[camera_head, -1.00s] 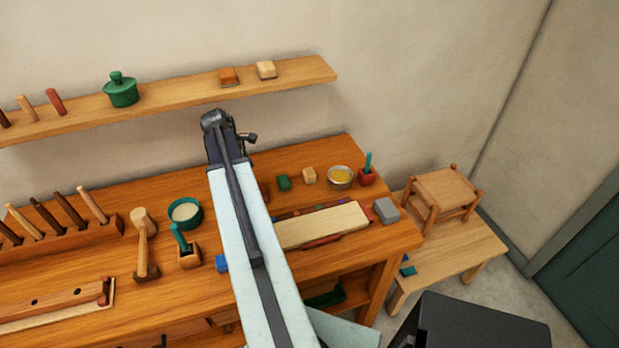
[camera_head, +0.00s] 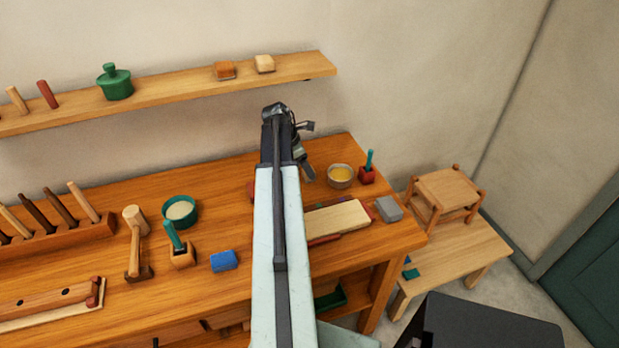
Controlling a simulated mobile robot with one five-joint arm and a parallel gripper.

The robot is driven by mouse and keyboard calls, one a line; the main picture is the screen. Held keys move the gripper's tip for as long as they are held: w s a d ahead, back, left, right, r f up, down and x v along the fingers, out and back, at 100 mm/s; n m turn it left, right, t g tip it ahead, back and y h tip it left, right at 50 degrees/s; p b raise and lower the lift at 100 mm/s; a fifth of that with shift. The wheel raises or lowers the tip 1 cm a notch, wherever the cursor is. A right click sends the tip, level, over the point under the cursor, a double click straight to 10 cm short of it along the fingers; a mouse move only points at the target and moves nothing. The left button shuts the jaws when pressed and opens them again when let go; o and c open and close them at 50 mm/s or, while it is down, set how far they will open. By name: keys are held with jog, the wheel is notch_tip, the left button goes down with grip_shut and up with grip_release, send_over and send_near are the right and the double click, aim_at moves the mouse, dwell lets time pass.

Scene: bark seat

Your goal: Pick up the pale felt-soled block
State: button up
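A small pale wooden block (camera_head: 265,64) sits on the wall shelf near its right end; I cannot make out a felt sole on it. In the earlier picture another small pale block stands on the bench between the green block and the yellow-filled bowl; my arm and gripper now cover that spot. My gripper (camera_head: 306,171) is over the back of the bench, just left of the bowl, pointing down. It is small and partly behind my arm, so I cannot tell whether its fingers are open or hold anything.
The bowl (camera_head: 340,176) and a red pot (camera_head: 367,175) stand right of my gripper. A pale board (camera_head: 339,218), a grey block (camera_head: 389,208) and a blue block (camera_head: 223,261) lie nearer the front. The shelf (camera_head: 180,97) runs above the bench, with an orange-brown block (camera_head: 224,70) on it.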

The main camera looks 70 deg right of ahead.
jog(key=b+x, duration=0.2)
jog(key=x, duration=0.1)
jog(key=shift+f, duration=0.3)
jog(key=shift+r, duration=0.15)
jog(key=shift+c, duration=0.3)
jog(key=c, duration=1.4)
jog(key=shift+r, duration=0.1)
